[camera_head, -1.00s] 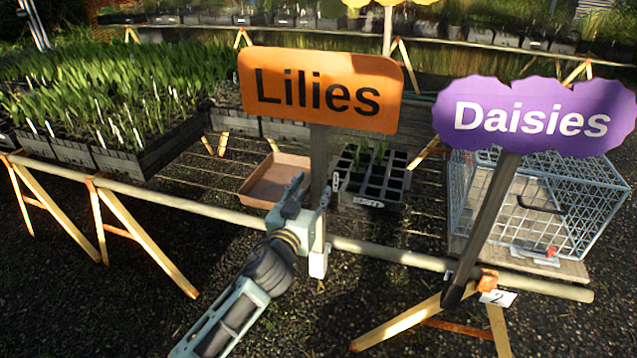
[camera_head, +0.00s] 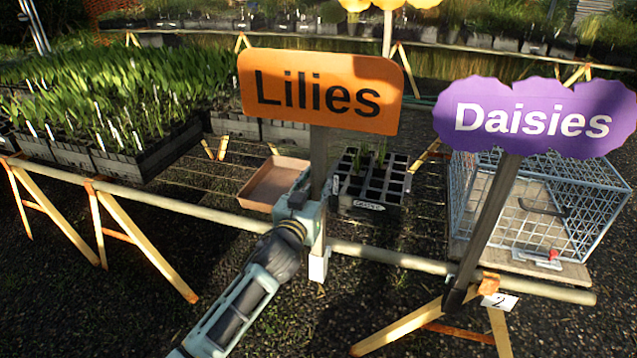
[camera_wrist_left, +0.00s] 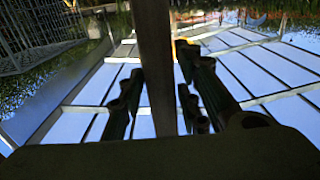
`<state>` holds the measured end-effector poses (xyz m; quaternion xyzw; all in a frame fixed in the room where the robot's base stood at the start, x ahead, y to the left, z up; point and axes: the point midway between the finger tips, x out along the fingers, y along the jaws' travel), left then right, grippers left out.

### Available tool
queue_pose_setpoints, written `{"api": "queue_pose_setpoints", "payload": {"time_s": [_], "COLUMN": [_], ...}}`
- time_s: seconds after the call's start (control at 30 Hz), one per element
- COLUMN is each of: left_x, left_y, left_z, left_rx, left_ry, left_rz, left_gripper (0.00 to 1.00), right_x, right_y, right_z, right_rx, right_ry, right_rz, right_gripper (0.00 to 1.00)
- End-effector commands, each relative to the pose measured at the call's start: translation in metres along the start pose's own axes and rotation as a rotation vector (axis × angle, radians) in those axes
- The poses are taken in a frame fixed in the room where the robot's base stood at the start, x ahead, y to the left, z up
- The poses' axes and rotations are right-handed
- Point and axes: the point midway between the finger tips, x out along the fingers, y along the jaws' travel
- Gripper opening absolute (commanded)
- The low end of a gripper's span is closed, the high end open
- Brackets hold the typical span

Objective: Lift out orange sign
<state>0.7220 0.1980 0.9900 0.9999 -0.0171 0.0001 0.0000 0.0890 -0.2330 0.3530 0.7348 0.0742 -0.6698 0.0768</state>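The orange "Lilies" sign (camera_head: 320,91) stands upright on a grey-brown post at the table's front rail. My left gripper (camera_head: 313,190) is at this post, below the sign board. In the left wrist view the post (camera_wrist_left: 155,60) runs between the fingers of my left gripper (camera_wrist_left: 158,75), with a finger on each side. The fingers stand apart, with a narrow gap showing on the right side of the post, so the gripper looks open around it. A white holder (camera_head: 318,265) is at the post's foot. My right gripper is not in view.
A purple "Daisies" sign (camera_head: 535,117) stands close on the right, before a wire cage (camera_head: 590,195). A terracotta tray (camera_head: 268,186) and a black cell tray (camera_head: 372,185) lie behind the post. Seedling trays (camera_head: 150,155) fill the left.

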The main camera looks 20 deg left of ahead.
Motion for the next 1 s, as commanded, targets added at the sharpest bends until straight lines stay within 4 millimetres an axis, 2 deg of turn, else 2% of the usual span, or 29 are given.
{"api": "queue_pose_setpoints", "payload": {"time_s": [0.67,0.8,1.0], "left_x": [0.000,0.000,0.000], "left_y": [0.000,0.000,0.000], "left_z": [0.000,0.000,-0.011], "left_rx": [0.000,0.000,-0.001], "left_ry": [0.000,-0.001,0.006], "left_rz": [0.000,0.000,0.001], "left_gripper": [0.00,0.00,0.00], "right_x": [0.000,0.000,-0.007], "right_y": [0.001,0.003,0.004], "right_z": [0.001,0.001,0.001], "right_rx": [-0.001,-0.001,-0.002], "right_ry": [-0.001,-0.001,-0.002], "right_rz": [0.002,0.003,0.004], "right_gripper": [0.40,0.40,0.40]}}
